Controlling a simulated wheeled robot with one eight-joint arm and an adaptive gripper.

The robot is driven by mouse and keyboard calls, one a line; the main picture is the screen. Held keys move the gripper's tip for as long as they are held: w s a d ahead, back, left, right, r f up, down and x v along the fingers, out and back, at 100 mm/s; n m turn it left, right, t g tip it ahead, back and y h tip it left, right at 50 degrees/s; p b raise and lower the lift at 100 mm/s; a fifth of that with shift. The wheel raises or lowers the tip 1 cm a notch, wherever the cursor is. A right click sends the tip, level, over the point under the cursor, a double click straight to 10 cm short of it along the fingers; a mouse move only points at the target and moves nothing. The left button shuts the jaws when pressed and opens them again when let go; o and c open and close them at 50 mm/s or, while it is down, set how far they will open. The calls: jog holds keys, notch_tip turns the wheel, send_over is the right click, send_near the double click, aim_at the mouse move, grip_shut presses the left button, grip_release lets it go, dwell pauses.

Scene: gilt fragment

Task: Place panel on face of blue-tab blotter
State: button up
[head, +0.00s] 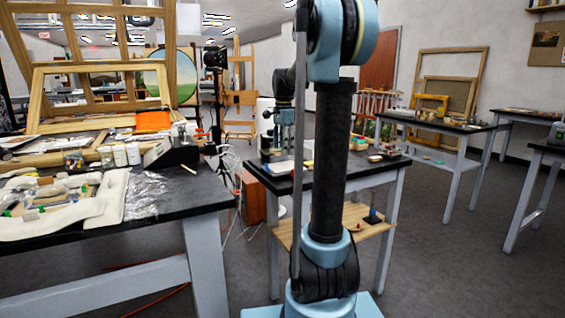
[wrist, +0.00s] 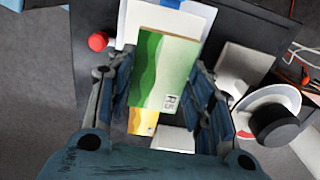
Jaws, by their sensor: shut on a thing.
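My gripper (wrist: 163,78) is shut on a panel (wrist: 164,68) with a green wavy painted face and a small marked label at one corner. The panel lies between the two fingers, above the dark table in the wrist view. A white blotter (wrist: 131,24) lies partly behind the panel, with a small blue tab (wrist: 169,3) at the picture's top. The panel hides part of the blotter. In the head view my gripper (head: 283,130) is over the middle table, partly behind my arm; the panel is hard to make out there.
A red round object (wrist: 98,41) stands left of the blotter. A yellow card (wrist: 143,121) lies below the panel. A grey-white block (wrist: 243,66) and a white round dish with a black object (wrist: 272,122) are at right. The middle table (head: 350,167) holds several small items.

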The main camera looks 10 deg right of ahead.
aim_at(284, 166)
jog(key=shift+d+f, duration=0.1)
jog(key=shift+f, duration=2.5)
jog(key=o, duration=1.1)
jog(key=shift+f, duration=0.1)
jog(key=shift+c, duration=0.2)
jog(key=shift+s, duration=0.1)
notch_tip(284, 166, up, 12)
jog(key=shift+r, duration=0.15)
jog(key=s+f+n+t, duration=0.1)
jog(key=s+f+n, duration=0.6)
jog(key=s+f, duration=0.6)
jog(key=s+f+n+t, duration=0.1)
jog(key=s+f+n, duration=0.6)
jog(key=s+f, duration=0.7)
jog(key=s, duration=0.7)
jog(key=shift+s+f+n, duration=0.3)
jog(key=shift+s, duration=0.1)
